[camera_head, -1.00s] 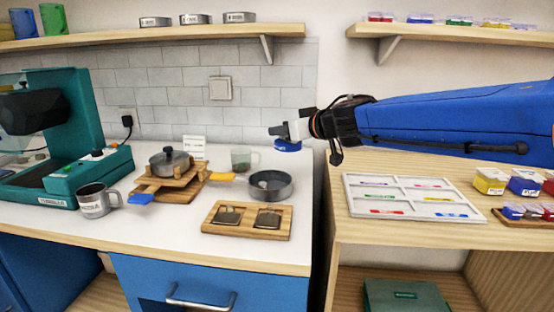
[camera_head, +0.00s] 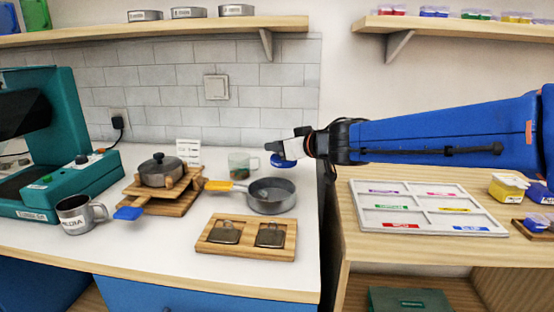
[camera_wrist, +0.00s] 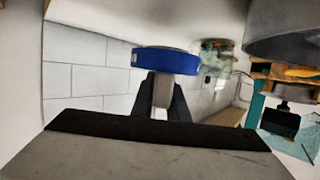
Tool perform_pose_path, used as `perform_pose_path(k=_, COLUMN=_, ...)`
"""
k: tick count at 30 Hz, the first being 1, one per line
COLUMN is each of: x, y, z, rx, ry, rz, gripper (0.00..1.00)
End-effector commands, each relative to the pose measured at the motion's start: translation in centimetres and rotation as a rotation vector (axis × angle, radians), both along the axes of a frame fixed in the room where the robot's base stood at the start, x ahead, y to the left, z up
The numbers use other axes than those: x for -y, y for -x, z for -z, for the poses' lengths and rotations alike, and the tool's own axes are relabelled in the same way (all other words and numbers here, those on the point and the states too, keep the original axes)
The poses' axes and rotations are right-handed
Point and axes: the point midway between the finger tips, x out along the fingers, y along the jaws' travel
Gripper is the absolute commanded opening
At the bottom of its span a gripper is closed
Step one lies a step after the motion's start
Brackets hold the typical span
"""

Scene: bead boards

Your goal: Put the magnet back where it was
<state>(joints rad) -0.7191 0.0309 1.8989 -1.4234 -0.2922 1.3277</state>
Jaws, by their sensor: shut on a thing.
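My gripper (camera_head: 297,146) is shut on a blue disc-like thing with a grey grip, which I take to be the magnet. The magnet (camera_head: 283,161) hangs at the fingertips above the back right of the white counter, clear of it. In the wrist view the blue magnet (camera_wrist: 165,61) sits across the tips of the dark fingers (camera_wrist: 162,95), with its grey part between them. The place it came from cannot be told from these frames.
A grey pan (camera_head: 271,196) with an orange handle stands below the gripper, and a clear cup (camera_head: 243,164) to its left. A wooden board (camera_head: 246,248) with two dark pieces lies in front. A white sectioned tray (camera_head: 428,207) lies on the right table.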

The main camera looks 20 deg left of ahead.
Motion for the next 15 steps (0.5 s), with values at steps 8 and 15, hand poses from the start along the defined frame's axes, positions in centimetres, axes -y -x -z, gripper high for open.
perform_pose_path(k=8, x=0.0, y=0.0, z=2.0, rx=-0.002, ry=0.0, rz=0.002, gripper=0.0)
perform_pose_path(k=15, x=0.0, y=0.0, z=3.7, rx=0.001, ry=-0.001, rz=0.001, gripper=0.0)
